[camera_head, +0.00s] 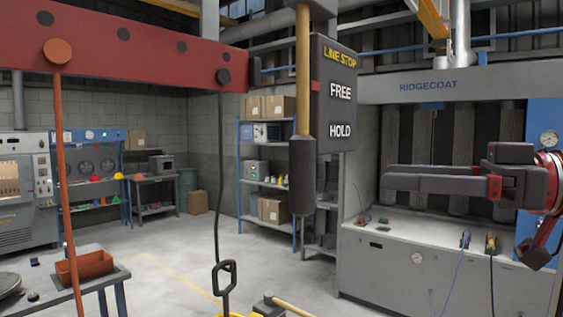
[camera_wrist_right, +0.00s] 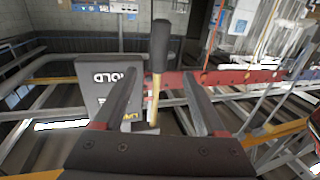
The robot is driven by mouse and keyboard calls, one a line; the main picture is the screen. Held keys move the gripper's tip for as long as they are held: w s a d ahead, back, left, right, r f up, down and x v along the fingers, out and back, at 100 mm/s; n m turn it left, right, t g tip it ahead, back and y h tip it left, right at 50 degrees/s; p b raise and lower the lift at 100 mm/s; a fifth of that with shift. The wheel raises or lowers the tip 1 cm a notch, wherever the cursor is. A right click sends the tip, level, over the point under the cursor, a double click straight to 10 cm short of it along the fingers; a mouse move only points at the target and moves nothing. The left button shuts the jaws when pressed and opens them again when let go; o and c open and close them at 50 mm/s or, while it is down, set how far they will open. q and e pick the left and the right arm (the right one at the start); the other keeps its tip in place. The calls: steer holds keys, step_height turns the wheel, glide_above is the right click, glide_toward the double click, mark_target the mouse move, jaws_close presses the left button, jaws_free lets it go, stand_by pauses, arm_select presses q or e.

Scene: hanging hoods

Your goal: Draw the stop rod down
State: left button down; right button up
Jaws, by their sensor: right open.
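The stop rod is a yellow rod (camera_head: 303,70) with a dark cylindrical grip (camera_head: 302,175), hanging upright in front of a dark LINE STOP board (camera_head: 340,110) marked FREE above HOLD. A small red mark (camera_head: 315,86) sits at the FREE level. My right gripper (camera_head: 387,180) is open and empty, to the right of the grip, fingers pointing left at about grip height, apart from it in the picture. In the right wrist view, which is upside down, the dark grip (camera_wrist_right: 163,42) and yellow rod (camera_wrist_right: 152,105) show between the finger directions. My left gripper is not in view.
A red beam (camera_head: 140,50) crosses upper left, with an orange rod (camera_head: 66,190) and a black hooked pull (camera_head: 219,180) hanging from it. The RIDGECOAT hood (camera_head: 430,87) stands behind my right gripper. Blue shelves (camera_head: 240,170) stand behind the rod. Open floor lies left of centre.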

steer(key=p+x, duration=0.6)
steer(key=x, duration=1)
steer(key=shift+w+p, duration=0.15)
steer(key=shift+p, duration=0.2)
steer(key=shift+a, duration=0.1)
jaws_close()
stand_by(0.4)
